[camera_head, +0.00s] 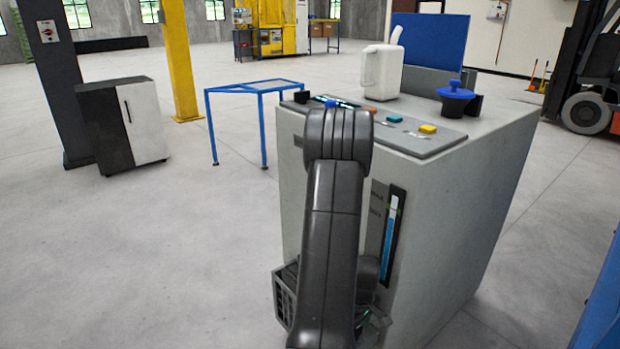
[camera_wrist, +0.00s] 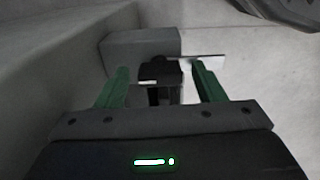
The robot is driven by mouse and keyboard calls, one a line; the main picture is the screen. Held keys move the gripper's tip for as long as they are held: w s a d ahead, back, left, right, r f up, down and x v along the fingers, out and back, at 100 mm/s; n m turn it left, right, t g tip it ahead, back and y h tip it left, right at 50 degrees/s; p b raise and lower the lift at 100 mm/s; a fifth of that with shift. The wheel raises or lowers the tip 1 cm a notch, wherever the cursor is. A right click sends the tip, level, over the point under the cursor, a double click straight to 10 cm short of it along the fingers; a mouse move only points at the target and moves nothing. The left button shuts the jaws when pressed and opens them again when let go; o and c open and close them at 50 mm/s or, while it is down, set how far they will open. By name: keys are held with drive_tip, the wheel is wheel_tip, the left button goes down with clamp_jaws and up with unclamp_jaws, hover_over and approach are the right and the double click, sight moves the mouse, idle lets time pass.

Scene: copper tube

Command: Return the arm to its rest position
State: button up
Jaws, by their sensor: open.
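My arm (camera_head: 335,200) rises in front of a grey machine cabinet and bends over at the top, its dark upper link hanging down toward the bottom of the head view. My gripper (camera_wrist: 160,70) shows in the wrist view with two green fingers spread apart. No object is held between them. A black block and a grey box show beyond the fingers; I cannot tell whether the fingers touch anything. In the head view the gripper is mostly hidden behind the arm.
The grey machine cabinet (camera_head: 455,180) stands close beyond the arm. On its top are a white jug (camera_head: 382,72), a blue-knobbed cap (camera_head: 455,92) and coloured buttons.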

idle(0.4)
wheel_tip(320, 180, up, 14)
drive_tip(key=f+p, duration=0.1)
drive_tip(key=p, duration=0.4)
wheel_tip(320, 180, down, 14)
drive_tip(key=b, duration=0.5)
drive_tip(key=shift+r, duration=0.15)
drive_tip(key=shift+r+m, duration=0.3)
drive_tip(key=shift+m, duration=0.6)
drive_tip(key=m, duration=1)
wheel_tip(320, 180, up, 6)
drive_tip(key=shift+f+p, duration=0.1)
drive_tip(key=shift+p, duration=0.85)
drive_tip(key=shift+r, duration=0.45)
